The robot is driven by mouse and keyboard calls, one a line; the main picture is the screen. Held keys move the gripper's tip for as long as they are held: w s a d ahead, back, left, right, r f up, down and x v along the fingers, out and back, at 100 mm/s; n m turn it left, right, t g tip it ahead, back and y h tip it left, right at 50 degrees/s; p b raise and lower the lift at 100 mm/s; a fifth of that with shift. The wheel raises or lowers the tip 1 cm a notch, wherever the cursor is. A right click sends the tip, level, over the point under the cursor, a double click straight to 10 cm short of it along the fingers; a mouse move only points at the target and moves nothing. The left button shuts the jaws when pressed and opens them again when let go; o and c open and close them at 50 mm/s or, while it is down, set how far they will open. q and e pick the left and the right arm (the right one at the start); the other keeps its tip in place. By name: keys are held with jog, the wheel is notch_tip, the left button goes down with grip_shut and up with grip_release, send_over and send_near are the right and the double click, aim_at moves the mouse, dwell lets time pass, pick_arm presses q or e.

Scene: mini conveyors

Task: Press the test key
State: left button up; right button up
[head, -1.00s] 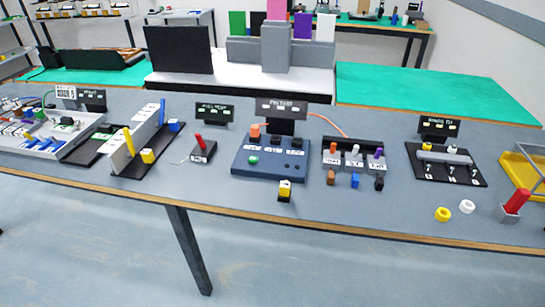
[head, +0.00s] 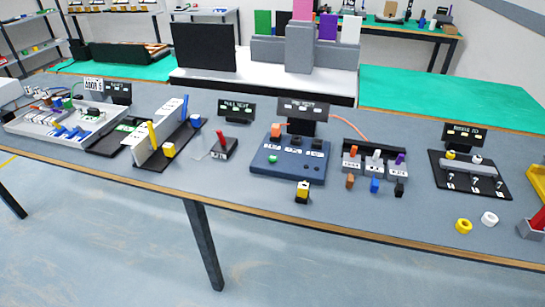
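A dark blue test box (head: 289,165) stands in the middle of the long grey table, with a black sign (head: 303,107) behind it. A green round button (head: 272,160) sits at its front left, and several black knobs or sockets show on its top. An orange block (head: 277,130) is at its back left corner. A small yellow and black block (head: 302,191) stands on the table just in front of the box. I cannot tell which part is the test key; the labels are too small to read. Neither of my grippers shows in the head view.
Left of the box stand a small black unit with a red lever (head: 223,145) and a grey tray (head: 40,128) of parts. Right are a connector rack (head: 375,160), a black panel (head: 470,175), and yellow (head: 463,226) and white (head: 489,218) rings. Floor before the table is clear.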

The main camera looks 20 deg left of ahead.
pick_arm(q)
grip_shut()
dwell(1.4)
